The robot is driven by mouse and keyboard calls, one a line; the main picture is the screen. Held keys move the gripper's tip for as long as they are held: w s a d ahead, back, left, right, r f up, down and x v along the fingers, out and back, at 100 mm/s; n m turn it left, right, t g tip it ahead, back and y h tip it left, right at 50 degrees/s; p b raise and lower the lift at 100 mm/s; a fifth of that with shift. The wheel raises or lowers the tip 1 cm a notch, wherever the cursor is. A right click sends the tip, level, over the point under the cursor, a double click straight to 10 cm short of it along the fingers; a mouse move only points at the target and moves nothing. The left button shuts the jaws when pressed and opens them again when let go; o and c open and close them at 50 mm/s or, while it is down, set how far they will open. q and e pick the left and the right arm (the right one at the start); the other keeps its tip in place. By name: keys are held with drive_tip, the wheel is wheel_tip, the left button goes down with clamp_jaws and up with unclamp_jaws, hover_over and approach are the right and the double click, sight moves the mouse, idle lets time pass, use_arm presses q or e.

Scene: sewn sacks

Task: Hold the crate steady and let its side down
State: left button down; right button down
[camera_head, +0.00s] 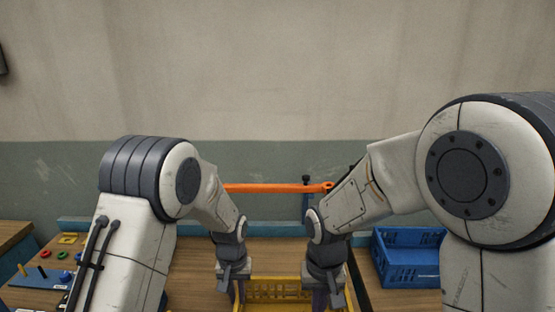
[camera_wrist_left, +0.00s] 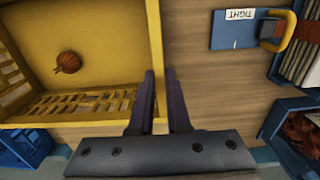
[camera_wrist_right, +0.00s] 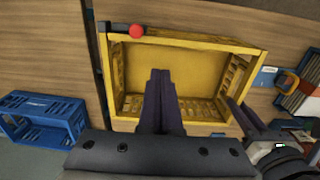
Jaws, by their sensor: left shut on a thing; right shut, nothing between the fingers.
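The yellow crate (camera_head: 283,283) stands on the wooden table between my two arms. My left gripper (camera_wrist_left: 161,78) is shut on the crate's side wall (camera_wrist_left: 155,35), with one finger on each side of it. It also shows at the crate's right wall in the right wrist view (camera_wrist_right: 238,106). My right gripper (camera_wrist_right: 160,75) is shut and empty, its fingers over the crate's opening in that view. A red knob (camera_wrist_right: 137,31) on a dark strip sits at the top left of the crate's rim. A round brown thing (camera_wrist_left: 68,63) lies inside the crate.
A blue crate (camera_head: 408,262) stands to the right. An orange bar (camera_head: 270,188) spans behind my grippers. A board with coloured rings (camera_head: 45,272) lies at the left.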

wheel_tip(320, 180, down, 10)
idle(0.6)
drive_tip(key=shift+r, duration=0.1)
drive_tip(key=shift+s, duration=0.1)
drive_tip(key=shift+s, duration=1.7)
drive_tip(key=shift+s+a+f, duration=0.1)
drive_tip(key=shift+s+f, duration=0.15)
drive_tip(key=shift+s, duration=0.35)
drive_tip(key=shift+s+f, duration=0.25)
drive_tip(key=shift+s, duration=0.35)
